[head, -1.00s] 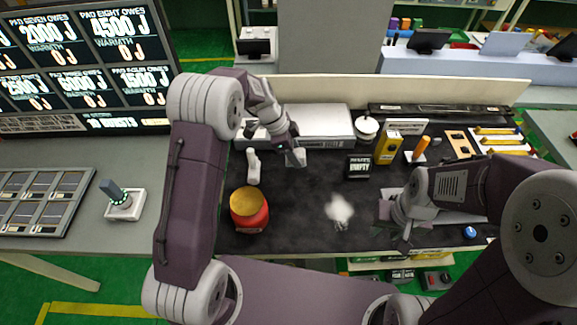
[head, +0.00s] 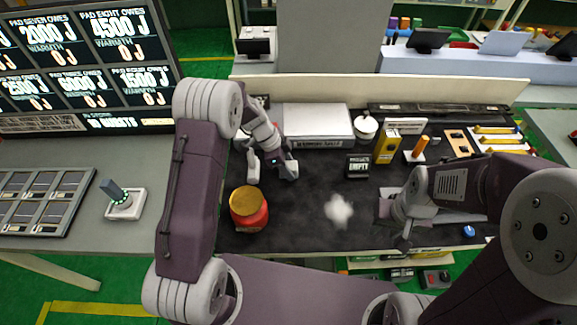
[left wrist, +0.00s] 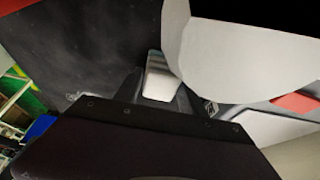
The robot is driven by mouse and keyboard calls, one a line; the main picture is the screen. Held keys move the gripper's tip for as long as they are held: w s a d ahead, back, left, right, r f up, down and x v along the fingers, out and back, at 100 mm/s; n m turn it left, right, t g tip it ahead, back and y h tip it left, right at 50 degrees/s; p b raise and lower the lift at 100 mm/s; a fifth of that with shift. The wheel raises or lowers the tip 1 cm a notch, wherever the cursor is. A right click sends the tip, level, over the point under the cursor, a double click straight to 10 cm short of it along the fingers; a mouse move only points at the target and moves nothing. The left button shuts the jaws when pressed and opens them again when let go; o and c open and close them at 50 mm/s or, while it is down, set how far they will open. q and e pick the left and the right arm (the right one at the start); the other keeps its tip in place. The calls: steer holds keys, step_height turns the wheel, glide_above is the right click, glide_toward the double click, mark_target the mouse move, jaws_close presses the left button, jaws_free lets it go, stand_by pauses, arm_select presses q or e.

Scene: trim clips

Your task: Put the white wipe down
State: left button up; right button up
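The white wipe (head: 290,170) is a small pale block at the tip of my left gripper (head: 279,166), low over the left back part of the black mat (head: 300,205). In the left wrist view the wipe (left wrist: 161,77) sits between the two dark fingers of the left gripper (left wrist: 160,92), which look shut on it. I cannot tell whether it touches the mat. My right gripper (head: 397,215) is low at the right of the mat, its fingers largely hidden by its own wrist.
A white upright piece (head: 253,166) stands close left of my left gripper. A red jar with a yellow top (head: 248,209) is in front. A white box (head: 318,122) lies behind. The mat between is clear.

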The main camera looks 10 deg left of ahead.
arm_select(q)
steer(key=shift+o, duration=0.9)
steer(key=v, duration=1.2)
steer(key=shift+r, duration=0.25)
steer(key=shift+d+f, duration=0.1)
